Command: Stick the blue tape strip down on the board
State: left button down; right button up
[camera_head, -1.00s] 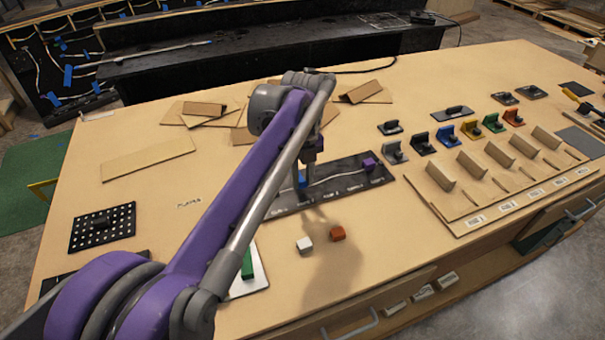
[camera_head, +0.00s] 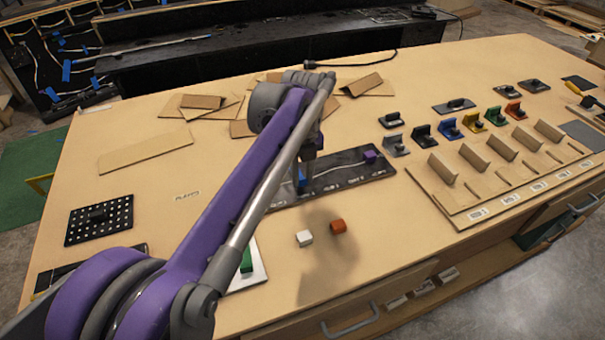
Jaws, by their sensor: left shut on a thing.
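The dark board (camera_head: 348,181) lies on the wooden table, with a pale wire along it and printed labels on its near edge. A purple block (camera_head: 370,156) sits at its right end. My left gripper (camera_head: 305,187) points down over the left-middle part of the board and is shut. A small blue piece (camera_head: 302,178), seemingly the blue tape strip, shows at its fingertips. The fingers and my arm partly hide it, and I cannot tell whether it touches the board. My right gripper is not in view.
Coloured clips (camera_head: 448,128) and a slotted wooden rack (camera_head: 461,215) stand at the right. Cardboard pieces (camera_head: 201,101) lie behind. A black perforated plate (camera_head: 99,223) is at the left.

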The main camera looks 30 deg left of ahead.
aim_at(302, 179)
pick_arm(q)
jog(key=shift+f+b, duration=0.35)
jog(key=shift+f, duration=0.4)
dwell(0.5)
dwell(0.6)
jog(key=c, duration=0.6)
grip_release()
notch_tip(302, 179, up, 11)
jog(key=shift+f+p, duration=0.1)
jog(key=shift+p, duration=0.6)
